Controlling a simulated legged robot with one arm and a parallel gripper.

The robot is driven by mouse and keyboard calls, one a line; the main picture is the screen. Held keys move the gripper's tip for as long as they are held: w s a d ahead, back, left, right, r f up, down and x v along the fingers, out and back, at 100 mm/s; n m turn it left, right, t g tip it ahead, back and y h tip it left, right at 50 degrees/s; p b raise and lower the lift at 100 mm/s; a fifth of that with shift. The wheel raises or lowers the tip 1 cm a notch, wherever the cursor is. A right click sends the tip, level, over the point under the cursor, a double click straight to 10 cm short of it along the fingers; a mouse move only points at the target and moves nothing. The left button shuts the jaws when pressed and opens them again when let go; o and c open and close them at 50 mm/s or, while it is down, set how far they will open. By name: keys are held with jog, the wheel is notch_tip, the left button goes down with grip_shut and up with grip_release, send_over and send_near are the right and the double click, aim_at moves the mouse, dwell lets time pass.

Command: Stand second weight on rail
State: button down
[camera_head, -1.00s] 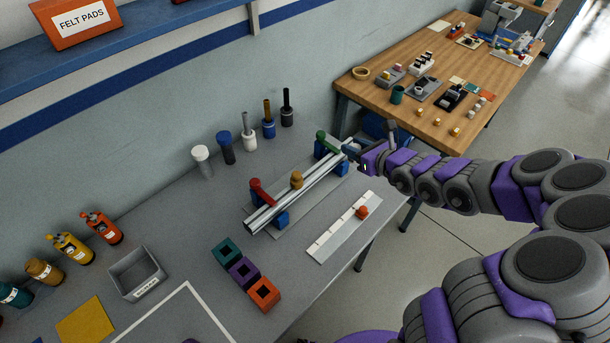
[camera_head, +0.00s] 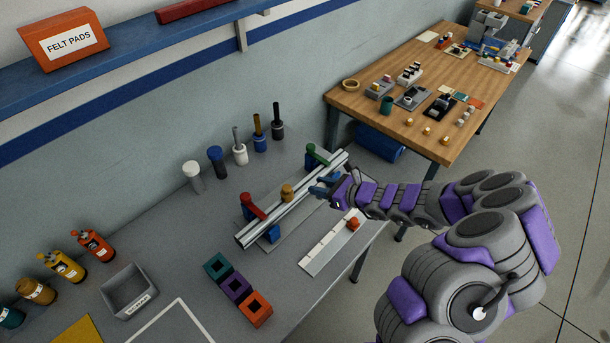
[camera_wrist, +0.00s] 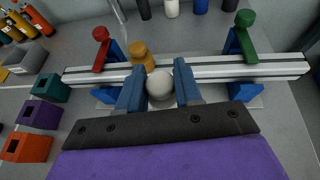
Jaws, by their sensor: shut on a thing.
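A silver rail (camera_head: 300,200) lies on blue supports, with a red clamp (camera_head: 253,207) near one end and a green clamp (camera_head: 316,154) near the other. A brass weight (camera_head: 287,193) stands upright on the rail between them. My gripper (camera_head: 322,187) is at the rail's near side, between the brass weight and the green clamp. In the wrist view its blue fingers are shut on a pale grey round-topped weight (camera_wrist: 160,84), just right of the brass weight (camera_wrist: 141,55). The held weight overlaps the rail (camera_wrist: 210,70); its base is hidden, so contact cannot be told.
A white marked strip (camera_head: 325,250) with an orange-red weight (camera_head: 352,223) lies in front of the rail. Teal, purple and orange blocks (camera_head: 237,289) sit to the left. Several handled tools (camera_head: 240,152) stand behind. A grey bin (camera_head: 128,291) is further left.

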jog(key=w+a, duration=0.1)
jog(key=w, duration=0.1)
jog(key=w+a, duration=0.2)
jog(key=w, duration=0.1)
jog(key=w+a+f+b, duration=0.1)
jog(key=w+a, duration=0.1)
jog(key=w, duration=0.1)
jog(key=shift+w+a, duration=0.2)
jog(key=shift+a, duration=0.15)
jog(key=shift+w, duration=0.15)
jog(key=shift+w+d+f, duration=0.15)
jog(key=shift+d+f, duration=0.1)
jog(key=shift+f, duration=0.05)
jog(key=f, duration=0.1)
jog(key=f+b, duration=0.1)
jog(key=f, duration=0.1)
jog(key=shift+d, duration=0.4)
jog(key=shift+a, duration=0.5)
jog(key=c, duration=1)
grip_release()
jog(key=shift+a, duration=0.1)
jog(key=shift+o, duration=1.1)
jog(key=shift+d+r, duration=0.1)
jog(key=shift+d, duration=0.35)
jog(key=p+v, duration=0.2)
jog(key=v, duration=0.9)
jog(key=shift+s+d+r, duration=0.15)
jog(key=shift+s+d, duration=0.05)
jog(key=shift+d, duration=0.1)
